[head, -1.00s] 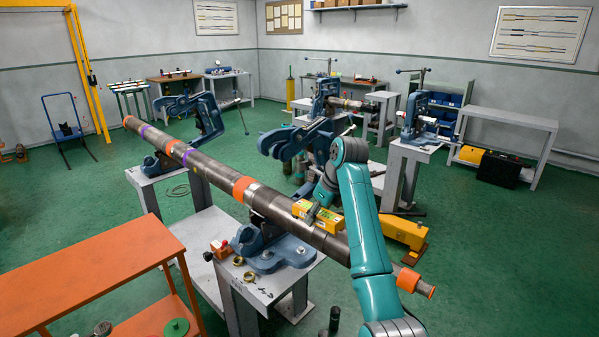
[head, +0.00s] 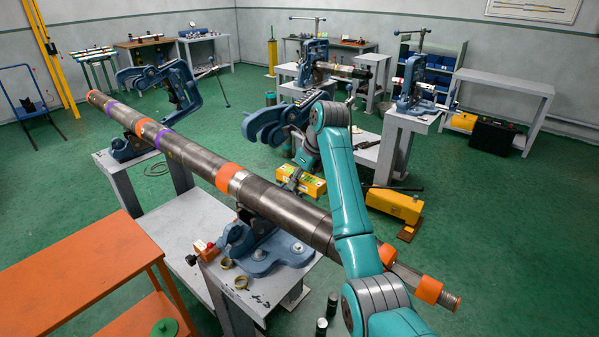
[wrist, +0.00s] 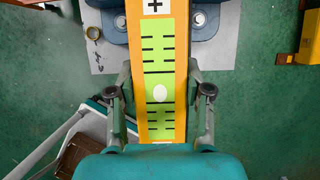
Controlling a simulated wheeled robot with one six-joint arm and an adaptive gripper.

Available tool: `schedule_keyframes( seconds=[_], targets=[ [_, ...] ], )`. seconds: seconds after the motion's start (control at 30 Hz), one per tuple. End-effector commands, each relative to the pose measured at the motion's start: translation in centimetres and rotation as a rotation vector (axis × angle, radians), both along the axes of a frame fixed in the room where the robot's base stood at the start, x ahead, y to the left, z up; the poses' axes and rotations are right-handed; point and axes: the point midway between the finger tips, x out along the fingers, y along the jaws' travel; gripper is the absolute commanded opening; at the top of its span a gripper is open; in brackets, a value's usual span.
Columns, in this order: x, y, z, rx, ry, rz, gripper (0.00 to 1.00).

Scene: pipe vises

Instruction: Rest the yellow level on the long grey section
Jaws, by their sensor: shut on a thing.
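The yellow level (head: 313,187) is in my gripper (head: 293,181), whose fingers are shut on its sides. In the wrist view the level (wrist: 158,100) runs lengthwise between the two fingers (wrist: 159,105), its green face with black marks towards the camera. The long grey section (head: 285,204) is a dark metal pipe with orange and purple bands, lying slanted across the blue vises. In the head view the level shows just at the pipe's far upper edge, roughly in line with it. Whether they touch cannot be told. The arm hides part of the pipe's near end.
The near blue vise (head: 262,250) stands on a grey bench with brass rings (head: 234,275) and a red-orange item (head: 205,250). An orange table (head: 80,275) is at left. A yellow case (head: 395,204) lies on the floor beyond the arm. Open green floor lies around.

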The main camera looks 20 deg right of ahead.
Motion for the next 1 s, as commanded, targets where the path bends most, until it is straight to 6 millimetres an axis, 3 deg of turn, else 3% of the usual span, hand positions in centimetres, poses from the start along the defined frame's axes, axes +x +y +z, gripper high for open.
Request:
schedule_keyframes(
  seconds=[0.5,1.0],
  targets=[
    [0.0,0.0,-4.5,0.0,-0.001,-0.001,0.0],
    [0.1,0.0,-5.6,0.0,-0.003,-0.001,0.0]
  ],
)
